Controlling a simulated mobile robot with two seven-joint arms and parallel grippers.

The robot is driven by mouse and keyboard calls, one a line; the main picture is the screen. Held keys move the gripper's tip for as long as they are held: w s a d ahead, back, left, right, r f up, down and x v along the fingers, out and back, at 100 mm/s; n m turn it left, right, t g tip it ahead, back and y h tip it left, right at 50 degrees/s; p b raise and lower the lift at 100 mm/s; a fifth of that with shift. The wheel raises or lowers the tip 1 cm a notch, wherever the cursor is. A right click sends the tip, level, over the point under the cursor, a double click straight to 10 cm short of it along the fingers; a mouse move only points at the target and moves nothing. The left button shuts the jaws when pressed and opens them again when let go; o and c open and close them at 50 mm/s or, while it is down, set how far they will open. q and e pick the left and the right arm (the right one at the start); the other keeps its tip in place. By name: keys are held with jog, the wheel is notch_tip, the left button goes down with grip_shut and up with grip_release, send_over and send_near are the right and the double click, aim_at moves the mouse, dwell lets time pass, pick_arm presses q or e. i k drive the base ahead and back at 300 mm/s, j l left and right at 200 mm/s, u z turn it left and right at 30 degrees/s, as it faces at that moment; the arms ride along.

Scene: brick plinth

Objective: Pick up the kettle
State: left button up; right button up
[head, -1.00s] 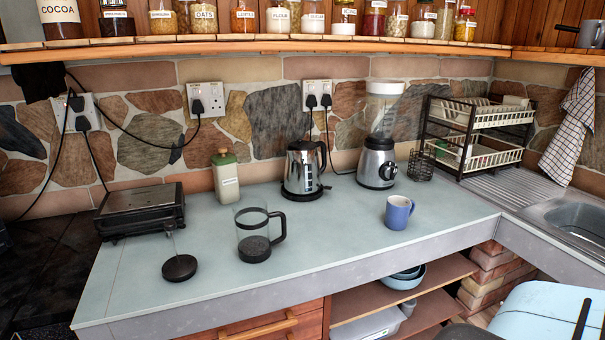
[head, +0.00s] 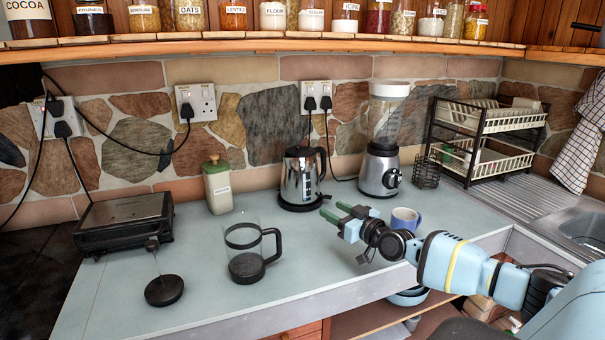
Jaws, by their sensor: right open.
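The kettle (head: 299,180) is shiny metal with a black handle on its right side and a black base. It stands upright at the back of the counter, against the stone wall. My right gripper (head: 332,212) reaches in from the right with green fingertips pointing left. It is open and empty, in front of the kettle and a little to its right, apart from it. My left gripper is not in view.
A blue mug (head: 405,220) stands just behind my right arm. A blender (head: 381,172) stands right of the kettle. A glass cafetiere (head: 245,255) and its plunger lid (head: 164,290) are at front left. A shelf (head: 270,45) of jars overhangs the back.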

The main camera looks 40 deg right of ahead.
aim_at(301, 179)
jog(key=i+l, duration=0.55)
jog(key=l, duration=0.25)
jog(key=i+l, duration=0.3)
jog(key=l, duration=0.1)
